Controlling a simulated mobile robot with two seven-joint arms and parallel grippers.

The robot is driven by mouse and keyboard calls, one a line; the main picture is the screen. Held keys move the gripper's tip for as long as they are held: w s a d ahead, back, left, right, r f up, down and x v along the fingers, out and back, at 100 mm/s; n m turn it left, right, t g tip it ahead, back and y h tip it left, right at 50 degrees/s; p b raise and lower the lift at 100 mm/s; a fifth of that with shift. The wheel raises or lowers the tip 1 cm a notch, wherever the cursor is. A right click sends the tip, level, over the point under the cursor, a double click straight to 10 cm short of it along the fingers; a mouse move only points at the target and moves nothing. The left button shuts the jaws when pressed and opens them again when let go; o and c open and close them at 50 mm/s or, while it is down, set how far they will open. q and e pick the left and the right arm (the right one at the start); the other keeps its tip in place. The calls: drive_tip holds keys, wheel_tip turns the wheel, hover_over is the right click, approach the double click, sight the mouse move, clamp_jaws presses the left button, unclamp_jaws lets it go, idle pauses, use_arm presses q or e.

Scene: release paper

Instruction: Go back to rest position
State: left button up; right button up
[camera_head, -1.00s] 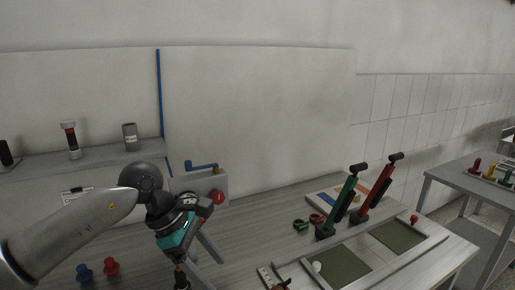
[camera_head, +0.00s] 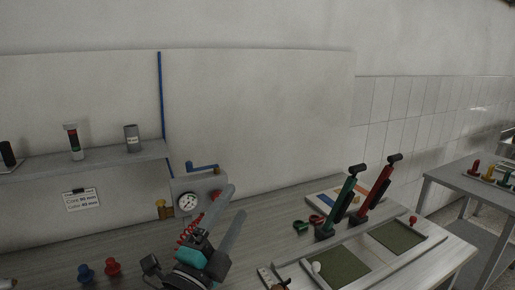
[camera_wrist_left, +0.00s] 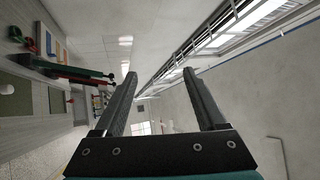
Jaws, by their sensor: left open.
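My left gripper (camera_head: 235,203) is at the bottom middle of the head view, with its teal body low and its two grey fingers pointing up and to the right. It is in front of the gauge box on the bench. In the left wrist view the two fingers (camera_wrist_left: 160,78) stand apart with nothing between them. Beyond them are the wall and ceiling, turned on their side. My right gripper is not in view.
A gauge box (camera_head: 186,204) with a blue handle stands behind the gripper. Green (camera_head: 340,202) and red (camera_head: 375,190) levers rise from the bench at right. Blue (camera_head: 84,273) and red (camera_head: 112,267) knobs are at left. A shelf (camera_head: 100,157) holds small cylinders.

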use_arm(q)
drive_tip(key=s+a+f+n+g+y, duration=0.3)
drive_tip(key=a+f+n+y, duration=0.25)
drive_tip(key=f, duration=0.25)
drive_tip(key=s+a+f+n+g+y, duration=0.2)
drive_tip(key=a+f+n+g+y, duration=0.15)
drive_tip(key=f+n, duration=0.4)
drive_tip(key=s+a+f+n+g, duration=0.1)
drive_tip(key=s+f+n+g, duration=0.2)
drive_tip(key=s+f+g, duration=0.5)
drive_tip(key=s+a+f+n+g, duration=0.25)
drive_tip(key=s+f, duration=0.25)
drive_tip(key=s, duration=0.7)
drive_tip(key=s+d+f+b, duration=0.1)
drive_tip(key=s+f+b, duration=0.15)
drive_tip(key=f, duration=1.15)
drive_tip(key=s+f+b, duration=0.1)
drive_tip(key=f+b, duration=0.2)
drive_tip(key=f, duration=1.2)
drive_tip(key=s+a+f+g+b, duration=0.2)
drive_tip(key=s+f+b, duration=0.3)
drive_tip(key=s+f, duration=0.9)
wheel_tip(320, 180, down, 4)
drive_tip(key=shift+s+a+f, duration=0.2)
drive_tip(key=shift+s+a, duration=0.1)
drive_tip(key=shift+s, duration=0.05)
